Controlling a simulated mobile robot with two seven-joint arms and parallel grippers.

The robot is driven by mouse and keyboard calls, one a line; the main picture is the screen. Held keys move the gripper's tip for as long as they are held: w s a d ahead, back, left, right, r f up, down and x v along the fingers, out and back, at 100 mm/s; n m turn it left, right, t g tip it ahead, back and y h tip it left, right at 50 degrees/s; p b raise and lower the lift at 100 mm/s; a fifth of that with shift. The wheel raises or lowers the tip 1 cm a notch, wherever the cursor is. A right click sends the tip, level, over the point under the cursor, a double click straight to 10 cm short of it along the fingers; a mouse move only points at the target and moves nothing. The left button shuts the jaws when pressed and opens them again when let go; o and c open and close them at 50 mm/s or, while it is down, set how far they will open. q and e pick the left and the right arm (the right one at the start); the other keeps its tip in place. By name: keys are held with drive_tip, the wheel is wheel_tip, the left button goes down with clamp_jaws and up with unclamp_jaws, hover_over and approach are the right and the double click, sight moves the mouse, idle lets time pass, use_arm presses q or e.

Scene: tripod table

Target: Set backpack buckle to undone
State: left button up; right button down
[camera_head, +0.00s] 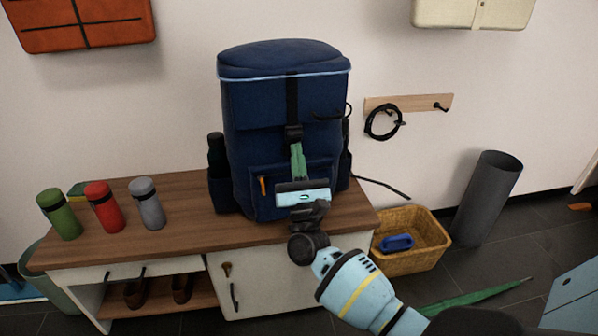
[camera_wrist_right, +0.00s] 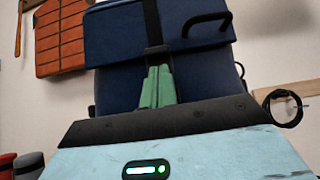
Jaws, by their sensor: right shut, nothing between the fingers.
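The dark blue backpack (camera_head: 272,105) stands upright on the wooden bench in the head view. It also fills the middle of the right wrist view (camera_wrist_right: 115,45). Its black buckle (camera_head: 293,132) sits on a dark vertical strap down the front. My right gripper (camera_head: 297,147) is in front of the backpack, its green fingers shut together and empty, tips just below the buckle. In the right wrist view the shut fingers (camera_wrist_right: 159,68) cover the lower strap, and the buckle is mostly hidden there. I cannot tell whether the fingertips touch it. My left gripper is not in view.
Green (camera_head: 58,214), red (camera_head: 103,207) and grey (camera_head: 147,204) flasks stand on the left of the bench (camera_head: 185,236). A wicker basket (camera_head: 425,255) and a dark grey cylinder (camera_head: 486,199) stand right of it. A black cable (camera_head: 383,123) hangs from the wall rack.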

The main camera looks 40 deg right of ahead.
sight(295, 134)
drive_tip(key=shift+r, duration=0.5)
drive_tip(key=shift+r, duration=0.25)
wheel_tip(295, 134, up, 2)
drive_tip(key=shift+r+p, duration=0.25)
drive_tip(key=shift+p, duration=0.35)
drive_tip(key=shift+f, duration=0.2)
